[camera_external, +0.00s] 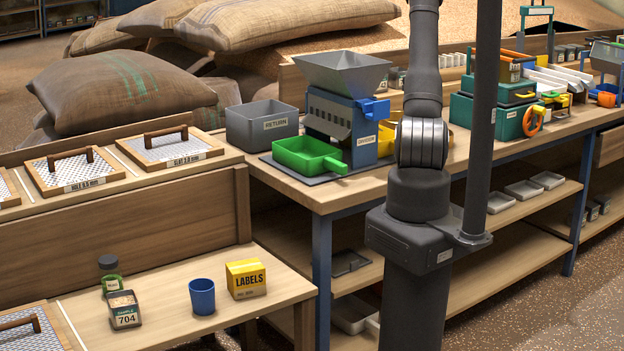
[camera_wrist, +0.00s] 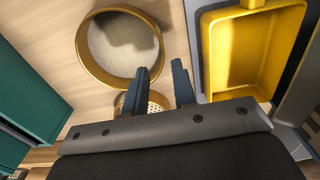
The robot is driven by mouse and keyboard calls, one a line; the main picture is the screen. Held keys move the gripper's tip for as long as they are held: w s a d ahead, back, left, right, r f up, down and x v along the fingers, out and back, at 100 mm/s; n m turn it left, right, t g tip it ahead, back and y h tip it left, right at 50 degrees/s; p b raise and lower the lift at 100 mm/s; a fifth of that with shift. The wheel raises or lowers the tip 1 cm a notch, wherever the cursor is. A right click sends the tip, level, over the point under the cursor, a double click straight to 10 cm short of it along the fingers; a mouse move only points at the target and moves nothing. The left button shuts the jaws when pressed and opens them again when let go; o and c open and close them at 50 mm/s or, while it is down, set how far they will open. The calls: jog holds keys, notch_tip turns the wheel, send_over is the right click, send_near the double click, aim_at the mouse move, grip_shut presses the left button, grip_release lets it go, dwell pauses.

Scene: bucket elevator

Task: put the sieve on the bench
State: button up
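In the wrist view a round sieve (camera_wrist: 120,46) with a brass-coloured rim and fine mesh sits over a pale wooden surface (camera_wrist: 55,40). A smaller perforated round piece (camera_wrist: 155,104) shows below it, partly hidden by my gripper. My gripper (camera_wrist: 164,78) has its two dark fingers apart, with no object visibly clamped between them. Its left finger overlaps the lower right edge of the round sieve in the picture; I cannot tell if they touch. The bench (camera_external: 350,192) stands behind my arm.
A yellow tray (camera_wrist: 250,50) lies right of the fingers, and a teal case (camera_wrist: 30,75) lies left. The bench holds a grey bin (camera_external: 262,125), a green tray (camera_external: 308,155) and a hopper machine (camera_external: 340,105). Framed screens (camera_external: 80,170) lie on the left rack.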

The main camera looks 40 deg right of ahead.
notch_tip(320, 180, up, 2)
jog(key=shift+r, duration=0.2)
jog(key=shift+f, duration=4.35)
